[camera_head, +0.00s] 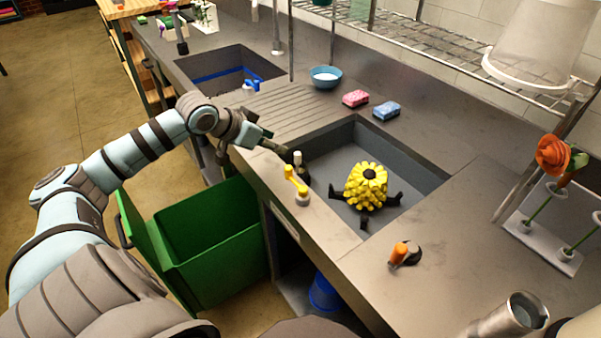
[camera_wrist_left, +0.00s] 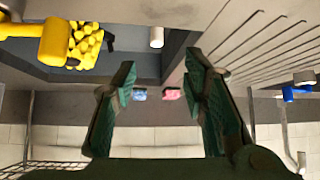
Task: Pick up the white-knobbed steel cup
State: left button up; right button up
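A small upright piece with a white top (camera_head: 298,157) and a darker lower part stands at the near-left rim of the right sink, just behind the yellow tap. It is the likely white-knobbed cup, but its steel body is hard to make out. In the left wrist view a white cylindrical knob (camera_wrist_left: 156,37) shows beyond and between the fingers. My left gripper (camera_wrist_left: 160,72) is open and empty, its two green fingers apart. In the head view this gripper (camera_head: 277,149) is just left of the white-topped piece, with no clear contact. My right gripper is out of view.
A yellow tap (camera_head: 296,186) stands close by. The right sink (camera_head: 420,178) holds a yellow tufted thing (camera_head: 366,186). Pink (camera_head: 355,98) and blue (camera_head: 386,111) sponges lie behind. An orange-knobbed piece (camera_head: 400,253) and a steel pitcher (camera_head: 522,312) are on the counter. A green bin (camera_head: 215,240) stands below.

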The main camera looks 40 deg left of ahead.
aim_at(296, 154)
pick_arm(q)
jog(key=shift+w+d+f, duration=0.3)
jog(key=shift+w+f, duration=0.25)
jog(key=shift+f, duration=0.05)
jog(key=shift+w+d+f, duration=0.25)
jog(key=shift+w+f, duration=0.25)
jog(key=shift+f, duration=0.05)
jog(key=b+x, duration=0.2)
jog(key=x, duration=0.6)
jog(key=shift+a+f, duration=0.15)
jog(key=shift+w+f, duration=0.15)
jog(key=shift+w, duration=0.2)
jog(key=shift+s, duration=0.1)
grip_shut()
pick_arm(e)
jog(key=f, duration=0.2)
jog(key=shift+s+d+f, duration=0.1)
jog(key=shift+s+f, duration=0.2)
